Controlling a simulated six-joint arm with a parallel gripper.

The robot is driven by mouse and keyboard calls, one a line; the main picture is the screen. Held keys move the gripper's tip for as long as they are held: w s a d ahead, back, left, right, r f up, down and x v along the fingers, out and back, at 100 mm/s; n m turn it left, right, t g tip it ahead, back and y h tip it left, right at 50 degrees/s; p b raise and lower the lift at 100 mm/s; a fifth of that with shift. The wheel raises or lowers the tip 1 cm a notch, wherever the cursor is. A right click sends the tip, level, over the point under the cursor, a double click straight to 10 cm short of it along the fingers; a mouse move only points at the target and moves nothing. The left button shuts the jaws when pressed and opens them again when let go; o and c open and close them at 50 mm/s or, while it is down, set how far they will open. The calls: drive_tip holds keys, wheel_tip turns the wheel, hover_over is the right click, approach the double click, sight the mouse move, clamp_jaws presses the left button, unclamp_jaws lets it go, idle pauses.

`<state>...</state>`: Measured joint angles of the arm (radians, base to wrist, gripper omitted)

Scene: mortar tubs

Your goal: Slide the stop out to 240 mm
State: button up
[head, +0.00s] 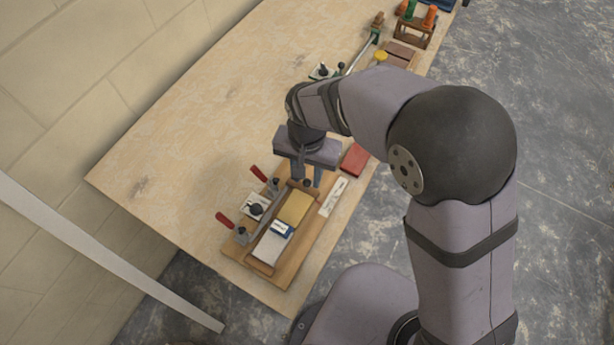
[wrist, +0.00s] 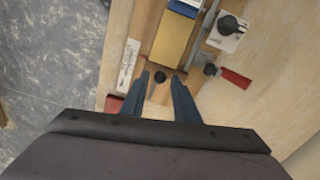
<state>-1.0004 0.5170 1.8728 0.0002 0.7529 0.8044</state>
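My gripper (head: 307,178) is above the near-end wooden fixture (head: 289,268). In the wrist view its two blue-grey fingers (wrist: 161,75) are apart with nothing held, and a small dark round knob (wrist: 159,93) shows between them. Two white plates with black knobs could be the stop: one beside the fixture (head: 249,203), also in the wrist view (wrist: 226,43), and one farther up the table (head: 316,74). I cannot tell which. A white marked strip (head: 333,197) lies along the fixture's right side, also in the wrist view (wrist: 127,62); its figures are too small to read.
A yellow block (head: 295,208) and a blue-and-white block (head: 272,242) lie in the fixture. Red-handled clamps (head: 225,220) stand on its left. A red block (head: 355,159) lies to its right. A metal rod (head: 358,58) is farther up. The table's left part is clear.

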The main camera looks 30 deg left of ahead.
drive_tip(key=shift+f, duration=1.4)
clamp_jaws()
drive_tip(key=shift+w, duration=2.35)
unclamp_jaws()
drive_tip(key=shift+s, duration=0.1)
